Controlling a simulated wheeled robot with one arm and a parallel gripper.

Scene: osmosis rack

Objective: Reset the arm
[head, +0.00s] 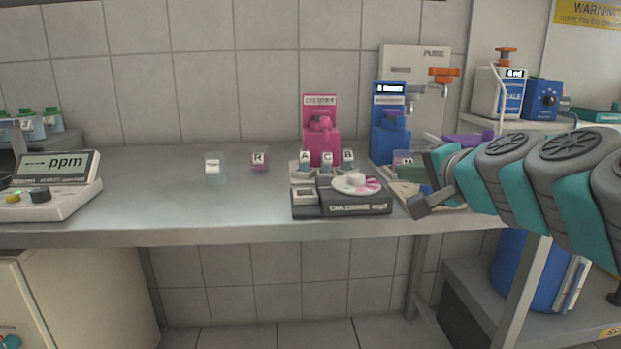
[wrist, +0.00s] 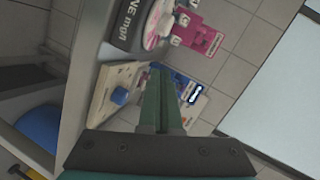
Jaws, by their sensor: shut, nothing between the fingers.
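My teal and grey arm (head: 545,180) reaches in from the right in the head view, in front of the right part of the bench. My gripper (head: 418,205) is at its left end, near the bench's front edge, just right of the dark device with a round dial. In the wrist view the two green fingers of my gripper (wrist: 163,78) lie together with nothing between them. Behind them are a beige board with a blue knob (wrist: 120,96) and a blue dispenser (wrist: 188,90).
The dark chlorine device (head: 355,205) stands with small lettered vials beside a pink dispenser (head: 321,135). A blue dispenser (head: 389,125) stands further right. A ppm meter (head: 52,185) is at far left. A blue barrel (head: 520,270) stands below.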

